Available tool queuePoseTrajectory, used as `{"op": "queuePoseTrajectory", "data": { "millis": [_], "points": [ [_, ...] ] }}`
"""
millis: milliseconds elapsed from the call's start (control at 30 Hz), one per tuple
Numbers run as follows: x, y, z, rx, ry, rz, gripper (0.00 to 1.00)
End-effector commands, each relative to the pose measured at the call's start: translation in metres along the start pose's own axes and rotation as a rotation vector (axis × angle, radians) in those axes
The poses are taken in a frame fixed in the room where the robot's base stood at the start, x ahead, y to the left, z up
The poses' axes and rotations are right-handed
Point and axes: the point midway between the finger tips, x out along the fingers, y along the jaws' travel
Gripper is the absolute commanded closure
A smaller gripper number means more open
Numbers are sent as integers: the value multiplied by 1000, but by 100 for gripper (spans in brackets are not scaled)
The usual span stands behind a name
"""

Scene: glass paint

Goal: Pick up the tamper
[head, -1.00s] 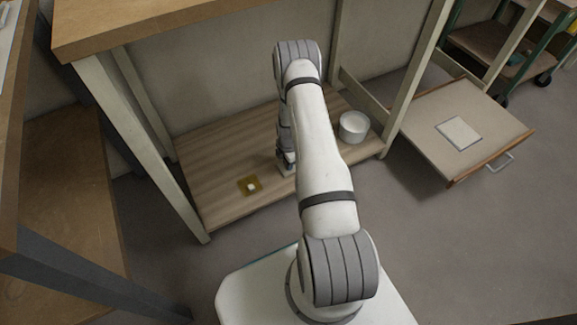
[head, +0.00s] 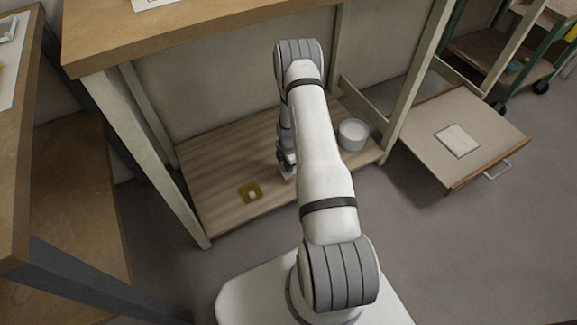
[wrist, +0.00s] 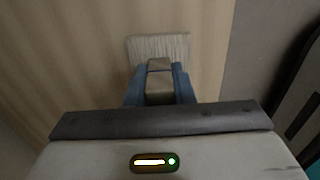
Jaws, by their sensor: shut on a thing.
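In the wrist view, my gripper (wrist: 160,70) has its two blue fingers closed on a grey-brown block-like handle. A pale, streaked, roughly square head (wrist: 158,45) shows just beyond the fingertips; I take this held thing to be the tamper. The wooden shelf board (wrist: 85,60) lies behind it, and I cannot tell whether the head touches the board. In the head view, my gripper (head: 287,168) is low over the shelf board (head: 215,165), mostly hidden by my arm. The tamper cannot be made out there.
A white round tub (head: 353,135) stands on the shelf right of my arm. A small yellow-brown square (head: 243,188) with a white piece on it lies to the left. Shelf posts (head: 150,165) and the tabletop (head: 200,28) frame the space. A drawer-like board (head: 420,135) juts out at right.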

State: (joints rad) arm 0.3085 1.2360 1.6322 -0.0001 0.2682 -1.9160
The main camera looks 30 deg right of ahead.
Motion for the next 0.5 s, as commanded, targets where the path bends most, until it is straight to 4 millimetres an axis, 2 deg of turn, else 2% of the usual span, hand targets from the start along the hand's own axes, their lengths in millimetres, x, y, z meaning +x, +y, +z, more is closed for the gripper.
{"op": "queuePoseTrajectory", "data": {
  "millis": [33,167,400,500],
  "points": [
    [0,-14,0,3,3,-9,100],
    [-1,-45,0,4,4,-10,100],
    [-1,-116,0,5,4,-10,100],
    [0,-139,0,5,4,-8,100]
  ]
}}
